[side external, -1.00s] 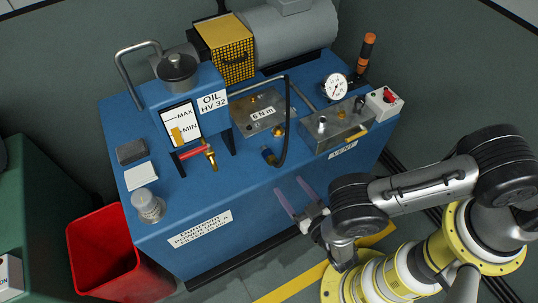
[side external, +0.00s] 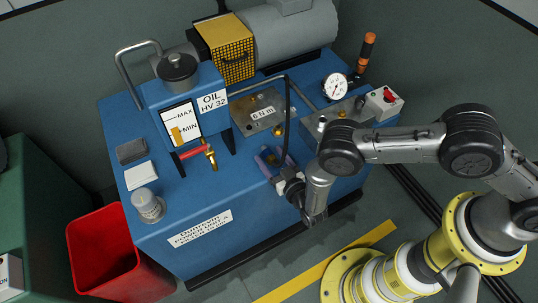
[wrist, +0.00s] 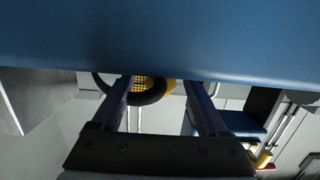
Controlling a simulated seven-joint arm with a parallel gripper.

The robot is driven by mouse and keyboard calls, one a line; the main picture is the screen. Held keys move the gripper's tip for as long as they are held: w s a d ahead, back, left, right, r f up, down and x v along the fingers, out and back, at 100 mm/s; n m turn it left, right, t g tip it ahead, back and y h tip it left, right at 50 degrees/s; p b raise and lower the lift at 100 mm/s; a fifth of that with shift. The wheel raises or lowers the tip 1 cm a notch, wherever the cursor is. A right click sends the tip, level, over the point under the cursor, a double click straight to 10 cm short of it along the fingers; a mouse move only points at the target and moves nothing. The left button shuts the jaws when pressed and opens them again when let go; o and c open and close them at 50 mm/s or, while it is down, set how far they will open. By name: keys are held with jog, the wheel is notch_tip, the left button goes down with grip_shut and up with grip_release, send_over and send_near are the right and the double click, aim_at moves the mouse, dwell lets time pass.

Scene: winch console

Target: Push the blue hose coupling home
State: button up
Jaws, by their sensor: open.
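My gripper (side external: 268,154) is at the front edge of the blue console top, at the lower end of the black hose (side external: 289,115). Its two purple fingers are apart, one on each side of the spot where the hose end comes down. The blue coupling is mostly hidden there by the fingers and hose; I cannot tell whether a finger touches it or how far it is seated. In the wrist view the gripper (wrist: 160,82) is open, and the dark hose loop (wrist: 150,97) shows between the fingers. A blue console surface (wrist: 160,40) fills the top of that view.
A metal plate labelled 6 N m (side external: 260,110) lies behind the gripper. A red-handled brass valve (side external: 195,152) stands to the left. A gauge (side external: 335,87) and a metal block (side external: 318,125), partly behind my arm, are to the right. A red bin (side external: 100,255) stands at front left.

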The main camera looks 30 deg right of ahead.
jog(key=shift+w, duration=0.25)
grip_shut()
jog(key=shift+r, duration=0.1)
dwell(0.4)
